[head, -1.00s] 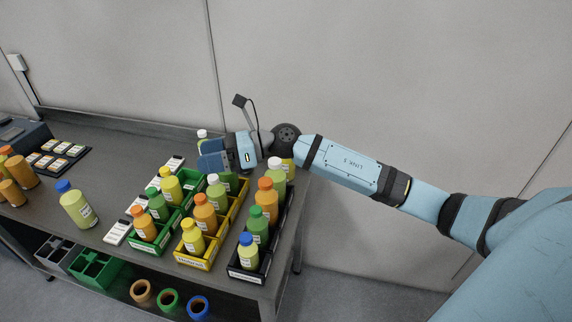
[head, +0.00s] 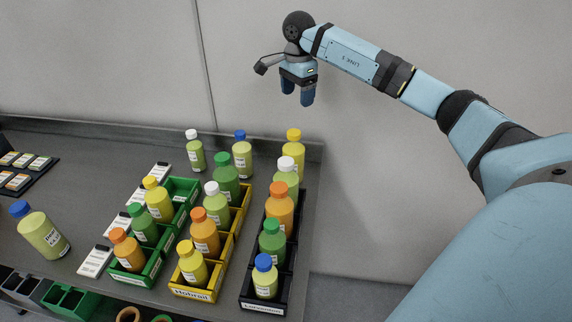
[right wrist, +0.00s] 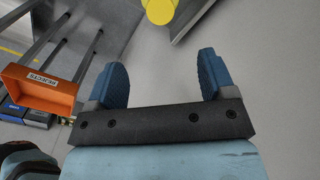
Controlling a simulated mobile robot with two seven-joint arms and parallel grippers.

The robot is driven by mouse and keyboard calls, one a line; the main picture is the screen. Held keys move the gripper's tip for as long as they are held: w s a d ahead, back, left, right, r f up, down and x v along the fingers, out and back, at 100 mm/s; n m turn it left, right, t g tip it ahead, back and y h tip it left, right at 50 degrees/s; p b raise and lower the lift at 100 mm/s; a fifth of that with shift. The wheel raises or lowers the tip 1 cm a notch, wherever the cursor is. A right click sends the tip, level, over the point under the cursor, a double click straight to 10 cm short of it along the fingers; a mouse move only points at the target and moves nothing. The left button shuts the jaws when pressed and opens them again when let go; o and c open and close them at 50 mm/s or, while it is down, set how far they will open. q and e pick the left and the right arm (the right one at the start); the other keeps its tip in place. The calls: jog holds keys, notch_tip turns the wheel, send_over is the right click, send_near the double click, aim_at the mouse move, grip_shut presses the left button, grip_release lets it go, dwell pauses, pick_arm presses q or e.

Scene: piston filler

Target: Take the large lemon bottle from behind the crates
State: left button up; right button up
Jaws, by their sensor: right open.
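Three bottles stand behind the crates: a yellow bottle with a yellow cap (head: 293,155) at the right, a pale green bottle with a blue cap (head: 242,158), and a pale one with a white cap (head: 195,152). The yellow one best fits a lemon bottle; its label is not readable. My right gripper (head: 298,92) is open and empty, above the yellow-capped bottle in the head view, fingers pointing down. In the right wrist view its fingers (right wrist: 163,78) are spread apart, with a yellow cap (right wrist: 160,10) at the top edge, beyond the fingertips. My left gripper is not in view.
A green crate (head: 152,267), a yellow crate (head: 195,293) and a black crate (head: 262,303) hold several bottles. A blue-capped bottle (head: 45,235) stands tilted-looking at the left. A wall (head: 120,60) rises behind the table. An orange rejects bin (right wrist: 40,88) shows in the right wrist view.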

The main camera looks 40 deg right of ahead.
send_over(294, 132)
jog(key=f, duration=0.7)
jog(key=shift+s+d+f+p, duration=0.15)
jog(key=shift+d+f+p, duration=0.15)
jog(key=shift+p, duration=0.1)
jog(key=shift+a+f, duration=0.1)
jog(key=shift+f, duration=0.6)
jog(key=f, duration=0.2)
jog(key=f+p, duration=0.1)
jog(key=f, duration=0.1)
jog(key=shift+w+a+f, duration=0.15)
jog(key=shift+w+f, duration=0.05)
jog(key=shift+f, duration=0.2)
jog(key=shift+s, duration=0.1)
grip_shut()
